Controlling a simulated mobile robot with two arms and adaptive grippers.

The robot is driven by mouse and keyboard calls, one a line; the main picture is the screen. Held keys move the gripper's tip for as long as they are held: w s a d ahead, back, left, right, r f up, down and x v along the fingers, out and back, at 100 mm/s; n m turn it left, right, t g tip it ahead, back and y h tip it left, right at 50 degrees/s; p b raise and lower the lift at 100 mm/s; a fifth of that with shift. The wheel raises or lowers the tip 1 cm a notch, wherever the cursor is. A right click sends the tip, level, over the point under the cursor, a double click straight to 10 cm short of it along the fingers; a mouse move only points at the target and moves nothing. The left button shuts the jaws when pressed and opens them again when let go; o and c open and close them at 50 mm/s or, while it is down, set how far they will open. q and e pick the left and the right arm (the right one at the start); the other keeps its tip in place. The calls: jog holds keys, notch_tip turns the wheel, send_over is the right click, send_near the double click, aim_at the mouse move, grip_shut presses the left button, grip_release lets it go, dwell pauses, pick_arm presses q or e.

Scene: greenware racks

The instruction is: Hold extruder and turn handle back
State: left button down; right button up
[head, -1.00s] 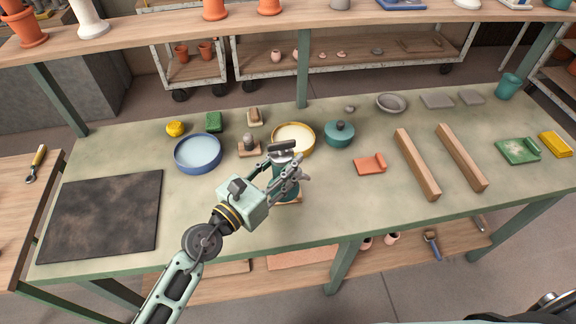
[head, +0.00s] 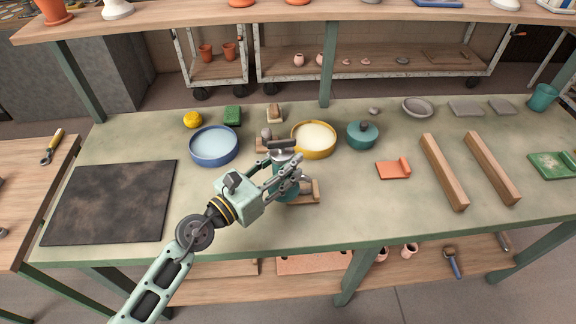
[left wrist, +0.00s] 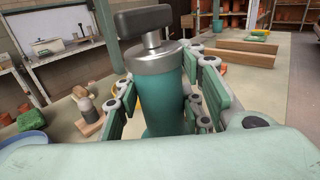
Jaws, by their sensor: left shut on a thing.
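The extruder is a teal cylinder with a silver collar (head: 282,156) and a dark bar handle (head: 282,144) across its top. It stands upright near the table's front middle. In the left wrist view the teal body (left wrist: 162,98) fills the space between the fingers, with the handle (left wrist: 145,19) above them. My left gripper (head: 287,180) is shut around the body, below the collar. A small wooden board (head: 309,188) shows to the right of the extruder's foot; their contact is hidden. My right gripper is out of view.
Behind the extruder stand a yellow bowl (head: 329,151), a blue bowl (head: 213,158), a wooden-based stamp (head: 266,136) and a lidded teal pot (head: 362,136). A dark mat (head: 110,202) lies left. Wooden bars (head: 443,172) lie right. The front table strip is mostly clear.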

pick_arm(q)
jog(key=shift+w+a+f+b, duration=0.4)
jog(key=shift+a+f+b, duration=0.3)
jog(key=shift+b, duration=0.25)
jog(key=shift+w+a+f+b, duration=0.4)
jog(key=shift+a+f+b, duration=0.25)
jog(key=shift+b, duration=0.3)
jog(key=shift+w+a+f+b, duration=0.25)
jog(key=shift+a+b, duration=0.1)
jog(key=shift+b, duration=0.1)
jog(key=shift+s+f+b, duration=0.2)
jog(key=shift+f+b, duration=0.15)
jog(key=shift+f, duration=0.2)
jog(key=shift+s+f+b, duration=0.15)
jog(key=shift+f+b, duration=0.15)
jog(key=shift+f, duration=0.25)
jog(key=c, duration=1.6)
grip_release()
jog(key=o, duration=0.5)
jog(key=shift+w+r, duration=0.1)
jog(key=shift+w, duration=0.2)
jog(key=shift+r, duration=0.15)
jog(key=shift+s, duration=0.1)
